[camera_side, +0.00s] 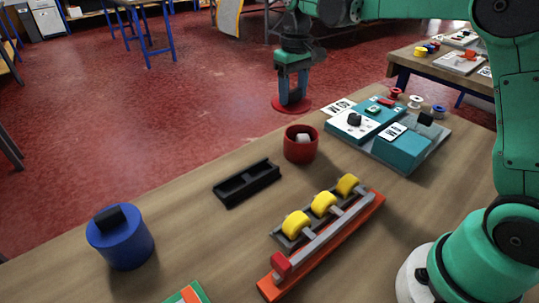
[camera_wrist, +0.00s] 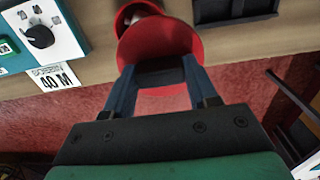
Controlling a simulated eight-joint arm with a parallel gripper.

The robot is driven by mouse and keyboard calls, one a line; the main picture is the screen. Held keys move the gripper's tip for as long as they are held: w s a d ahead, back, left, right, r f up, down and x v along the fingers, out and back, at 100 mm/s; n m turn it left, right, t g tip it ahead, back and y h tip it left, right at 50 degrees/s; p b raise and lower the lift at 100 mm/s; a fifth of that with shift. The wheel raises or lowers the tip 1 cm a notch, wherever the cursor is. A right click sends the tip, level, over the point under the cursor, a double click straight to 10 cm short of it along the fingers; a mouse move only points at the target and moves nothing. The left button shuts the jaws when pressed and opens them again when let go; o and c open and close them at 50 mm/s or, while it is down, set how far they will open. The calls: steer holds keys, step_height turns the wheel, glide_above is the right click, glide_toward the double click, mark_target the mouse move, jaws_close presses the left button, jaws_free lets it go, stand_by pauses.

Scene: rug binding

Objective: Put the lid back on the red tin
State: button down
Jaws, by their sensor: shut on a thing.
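The red tin (camera_side: 300,149) stands upright on the wooden table, open at the top, with something white inside. My gripper (camera_side: 292,98) is shut on the red lid (camera_side: 279,104) and holds it in the air, above and behind the tin in the side view. The lid is apart from the tin. In the wrist view the lid (camera_wrist: 158,38) lies below my gripper's fingers (camera_wrist: 160,74), which close on a dark knob. The tin (camera_wrist: 131,12) shows only partly there, behind the lid's upper edge.
An orange rack with yellow rolls (camera_side: 323,204) is in front. A teal machine (camera_side: 375,128) with spools is to the right. A blue tin (camera_side: 121,244) stands at the left front.

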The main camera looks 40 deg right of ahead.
mark_target(305, 100)
steer(key=shift+s+d+f, duration=0.2)
steer(key=shift+s+d, duration=0.1)
steer(key=shift+d, duration=0.3)
steer(key=shift+s+d+f, duration=0.2)
steer(key=shift+s+d, duration=0.05)
steer(key=shift+d, duration=0.35)
steer(key=shift+d+f, duration=0.1)
steer(key=shift+f, duration=3.1)
steer(key=shift+f, duration=0.15)
jaws_free()
steer(key=shift+r, duration=3.55)
